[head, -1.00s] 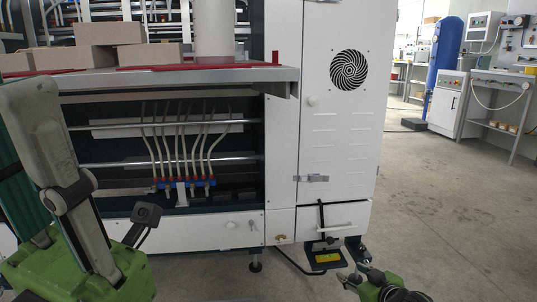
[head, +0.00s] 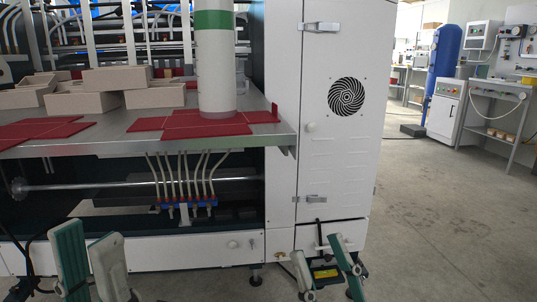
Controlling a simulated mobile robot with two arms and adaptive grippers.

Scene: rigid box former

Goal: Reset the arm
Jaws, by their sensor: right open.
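My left gripper (head: 87,233) is at the lower left of the head view, in front of the machine's white lower panel. Its two green-and-grey fingers point up and stand apart, with nothing between them. My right gripper (head: 316,248) is at the bottom, right of centre, in front of the lower white drawer of the cabinet (head: 340,130). Its fingers are spread and hold nothing. Both grippers are below the metal table (head: 200,137) of the machine. The frame's bottom edge cuts off much of both arms.
Several beige boxes (head: 117,78) stand on the table, with red flat blanks (head: 40,130) in front. A white column with a green band (head: 214,60) rises from another red blank. Open floor (head: 440,220) lies to the right, with a blue cylinder (head: 445,62) behind.

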